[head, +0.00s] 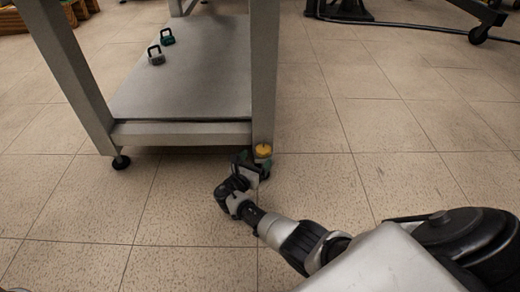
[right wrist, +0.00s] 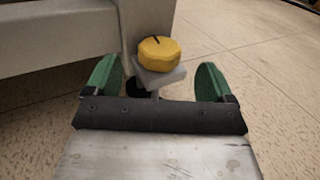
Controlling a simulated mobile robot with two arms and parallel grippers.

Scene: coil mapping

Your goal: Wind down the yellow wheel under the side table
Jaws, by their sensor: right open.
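The yellow wheel (head: 263,150) sits at the foot of the side table's (head: 185,135) near right leg, low over the floor. In the right wrist view the yellow wheel (right wrist: 158,53) is a round knob with a dark mark on top, above a small grey plate. My right gripper (head: 255,165) is at the floor beside this leg. In the right wrist view its green fingers (right wrist: 158,82) are spread wide, with the wheel's mount between and beyond them. The wheel looks slightly ahead of and above the fingers, not gripped. My left gripper is not in view.
A black foot (head: 121,162) supports the near left leg. A wheeled dark stand (head: 478,34) is at the back right. The tiled floor between is clear.

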